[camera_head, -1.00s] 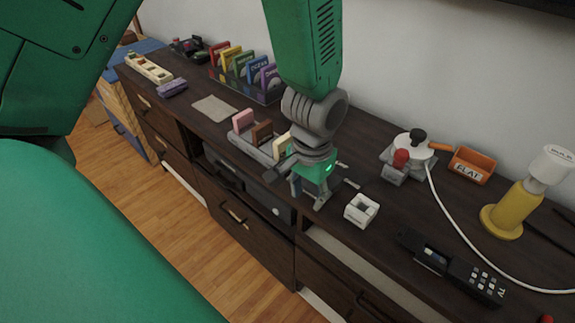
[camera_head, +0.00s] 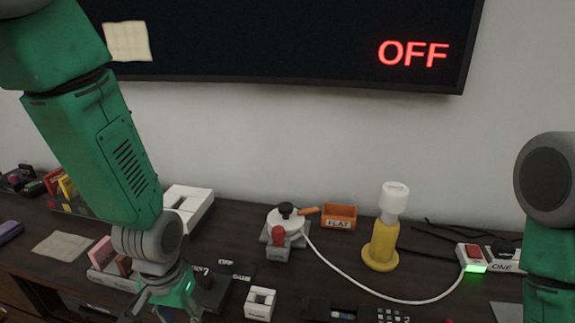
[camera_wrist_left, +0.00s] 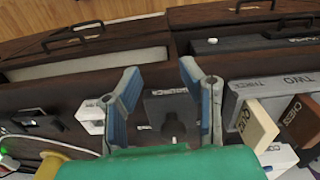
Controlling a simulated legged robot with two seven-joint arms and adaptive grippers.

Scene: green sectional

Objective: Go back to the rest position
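My left arm comes in from the left in the head view. Its gripper (camera_head: 165,312) is low over the dark cabinet top, with fingertips near the bottom edge of the picture. In the left wrist view my left gripper (camera_wrist_left: 158,88) has its two blue-grey fingers spread apart, with nothing held between them. A dark block (camera_wrist_left: 170,118) lies beyond the gap. My right arm (camera_head: 550,225) shows at the right edge of the head view; its gripper is out of the picture.
The cabinet top (camera_head: 235,215) holds a grey device with a red knob (camera_head: 278,237), an orange bin (camera_head: 339,217), a yellow-based lamp (camera_head: 381,245), a white block (camera_head: 260,303) and a lit switch (camera_head: 473,258). A screen reading OFF (camera_head: 290,40) hangs behind.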

